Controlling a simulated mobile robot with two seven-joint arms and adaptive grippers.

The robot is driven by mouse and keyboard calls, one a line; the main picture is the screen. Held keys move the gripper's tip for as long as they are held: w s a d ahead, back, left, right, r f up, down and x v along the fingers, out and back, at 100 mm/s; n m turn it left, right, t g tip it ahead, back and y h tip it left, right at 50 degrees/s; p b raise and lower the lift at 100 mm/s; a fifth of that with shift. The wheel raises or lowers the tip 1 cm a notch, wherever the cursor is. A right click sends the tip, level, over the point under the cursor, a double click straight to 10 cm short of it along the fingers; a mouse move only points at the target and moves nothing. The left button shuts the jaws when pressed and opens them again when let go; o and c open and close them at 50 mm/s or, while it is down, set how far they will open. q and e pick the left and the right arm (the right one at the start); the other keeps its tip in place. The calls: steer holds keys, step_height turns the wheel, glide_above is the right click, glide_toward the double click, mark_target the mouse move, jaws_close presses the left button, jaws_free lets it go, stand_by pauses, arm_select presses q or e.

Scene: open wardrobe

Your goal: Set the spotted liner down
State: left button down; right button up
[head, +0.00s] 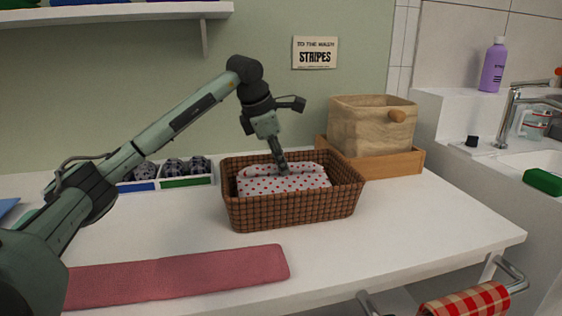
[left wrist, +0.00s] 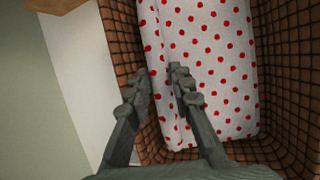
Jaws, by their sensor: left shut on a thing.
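The spotted liner (head: 285,184) is white cloth with red dots. It lies folded inside the brown woven basket (head: 295,210) on the white counter. In the left wrist view the liner (left wrist: 210,60) fills much of the basket (left wrist: 275,40). My left gripper (head: 281,167) points down into the basket and is shut on the liner near its back edge. In the left wrist view its fingers (left wrist: 161,76) stand either side of a fold along the liner's edge. The liner's underside is hidden. My right gripper is not in view.
A cloth-lined bin (head: 370,125) in a wooden tray (head: 400,161) stands behind right. Divided white boxes (head: 213,180) hold dark patterned bundles at the back left. A red folded cloth (head: 180,275) lies in front. The counter right of the basket is clear. A sign (head: 315,53) reads "to the wash stripes".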

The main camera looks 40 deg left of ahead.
arm_select(q)
steer(key=shift+f, duration=0.15)
steer(key=c, duration=1.3)
jaws_free()
steer(key=shift+c, duration=0.2)
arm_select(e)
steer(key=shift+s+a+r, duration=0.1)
arm_select(q)
steer(key=v, duration=1.2)
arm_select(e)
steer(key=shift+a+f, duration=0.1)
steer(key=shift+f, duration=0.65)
arm_select(q)
steer(key=shift+w, duration=0.1)
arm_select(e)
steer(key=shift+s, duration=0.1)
